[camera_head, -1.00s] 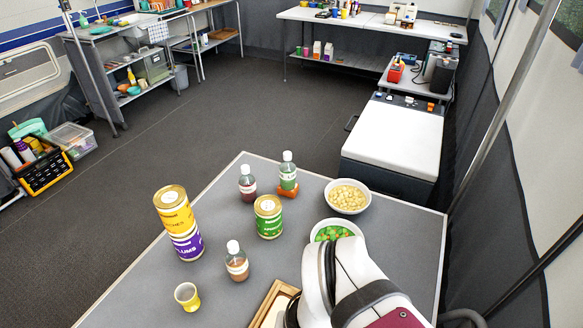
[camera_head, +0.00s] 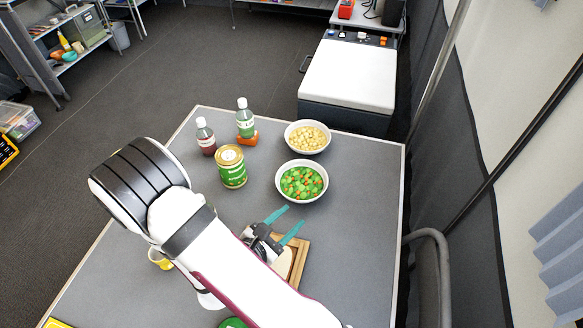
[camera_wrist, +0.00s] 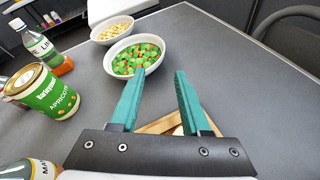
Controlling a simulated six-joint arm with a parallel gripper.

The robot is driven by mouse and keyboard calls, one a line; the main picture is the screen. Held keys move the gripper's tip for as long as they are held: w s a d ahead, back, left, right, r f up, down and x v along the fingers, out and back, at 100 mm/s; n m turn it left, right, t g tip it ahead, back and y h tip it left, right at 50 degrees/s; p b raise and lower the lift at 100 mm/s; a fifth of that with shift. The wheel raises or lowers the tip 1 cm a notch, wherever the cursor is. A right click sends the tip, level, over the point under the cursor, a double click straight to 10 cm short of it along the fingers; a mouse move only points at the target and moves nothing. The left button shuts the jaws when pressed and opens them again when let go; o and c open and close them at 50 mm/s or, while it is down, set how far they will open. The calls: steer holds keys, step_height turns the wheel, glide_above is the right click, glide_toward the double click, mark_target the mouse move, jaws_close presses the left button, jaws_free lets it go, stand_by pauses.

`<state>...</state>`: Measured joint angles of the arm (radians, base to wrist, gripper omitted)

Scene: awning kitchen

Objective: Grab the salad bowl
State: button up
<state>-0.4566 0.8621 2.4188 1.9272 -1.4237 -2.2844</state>
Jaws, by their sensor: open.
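The salad bowl (camera_head: 301,199) is white with green and orange pieces in it. It stands on the grey table, in front of a second white bowl (camera_head: 307,148) holding pale yellow pieces. In the wrist view the salad bowl (camera_wrist: 133,73) lies ahead of my fingers, a little left of the gap. My gripper (camera_head: 292,219) is open and empty, with teal fingers. The fingertips are just short of the salad bowl's near side and apart from it. The wrist view shows my gripper (camera_wrist: 158,74) with both fingers spread and nothing between them.
A green-labelled apricot can (camera_head: 232,168) and two bottles, one clear green (camera_head: 245,120) and one dark red (camera_head: 205,137), stand left of the bowls. A wooden tray (camera_head: 301,262) lies under my gripper. Table right of the bowls is clear.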

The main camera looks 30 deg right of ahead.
glide_toward(321, 193)
steer(key=x, duration=0.4)
steer(key=shift+w+f, duration=0.2)
steer(key=shift+w, duration=0.15)
steer(key=x, duration=0.5)
steer(key=shift+s+d, duration=0.1)
steer(key=shift+d, duration=0.3)
jaws_close()
